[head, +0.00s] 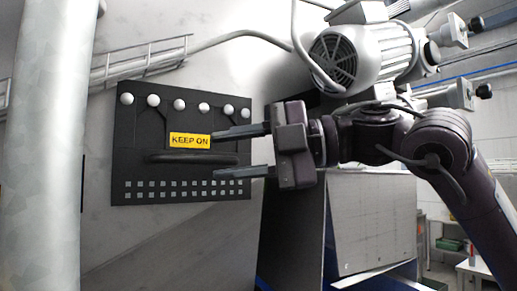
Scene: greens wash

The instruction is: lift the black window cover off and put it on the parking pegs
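The black window cover (135,165) is a flat, roughly square panel against the pale wall. It carries a yellow "KEEP ON" label (189,141), a horizontal bar handle (180,158), and rows of small light squares near its bottom. Several round white knobs (153,100) line its top; I cannot tell whether they are pegs. My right gripper (214,154) reaches in from the right with its fingers apart, one above and one below the level of the handle's right end. I see no contact with the handle. My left gripper is out of view.
A thick grey post (48,150) stands at the left. A grey motor (362,58) with a cable sits above my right arm. A light grey perforated box (372,220) stands below the arm.

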